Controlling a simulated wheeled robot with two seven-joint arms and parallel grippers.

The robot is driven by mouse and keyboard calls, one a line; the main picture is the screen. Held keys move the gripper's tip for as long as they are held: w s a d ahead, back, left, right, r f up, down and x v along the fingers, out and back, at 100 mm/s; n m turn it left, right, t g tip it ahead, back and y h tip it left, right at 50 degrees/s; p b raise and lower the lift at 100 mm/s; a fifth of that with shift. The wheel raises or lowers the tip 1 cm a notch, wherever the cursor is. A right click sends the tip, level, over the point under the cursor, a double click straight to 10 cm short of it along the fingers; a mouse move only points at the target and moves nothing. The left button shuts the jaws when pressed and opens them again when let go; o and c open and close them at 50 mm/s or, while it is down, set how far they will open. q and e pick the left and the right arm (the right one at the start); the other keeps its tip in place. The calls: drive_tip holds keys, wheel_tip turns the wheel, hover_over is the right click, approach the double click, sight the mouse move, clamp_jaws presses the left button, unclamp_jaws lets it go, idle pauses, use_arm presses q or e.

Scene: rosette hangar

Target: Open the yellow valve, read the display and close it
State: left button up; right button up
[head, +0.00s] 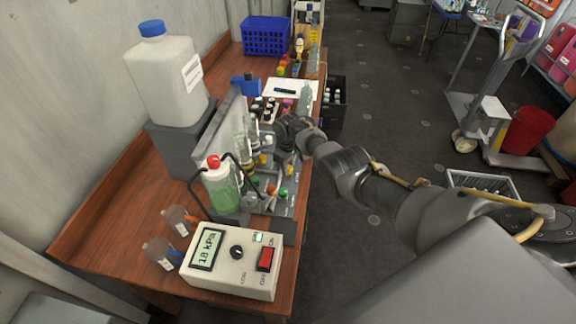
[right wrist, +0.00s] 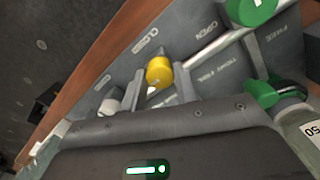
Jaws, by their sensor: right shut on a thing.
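The yellow valve knob (right wrist: 159,72) is in the right wrist view, on a grey panel with the printed words OPEN and CLOSE near it. My right gripper (right wrist: 161,86) has one finger on each side of the knob and is shut on it. In the head view my right gripper (head: 283,134) reaches over the bench from the right and partly hides the valves. The display (head: 207,249) on a white box (head: 232,265) at the bench's near end reads 18 kPa. My left gripper is not in view.
Green knobs (right wrist: 262,94) sit close to the right of the gripper in the wrist view. A red-capped bottle of green liquid (head: 221,187) and two small clear cups stand on the bench (head: 115,225). A big blue-capped canister (head: 168,75) stands behind.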

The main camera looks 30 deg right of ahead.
idle(0.4)
drive_tip(key=o, duration=1)
drive_tip(key=shift+r, duration=0.1)
drive_tip(key=shift+r, duration=0.3)
wheel_tip(320, 180, up, 10)
drive_tip(key=shift+a+p, duration=0.15)
drive_tip(key=shift+p, duration=0.25)
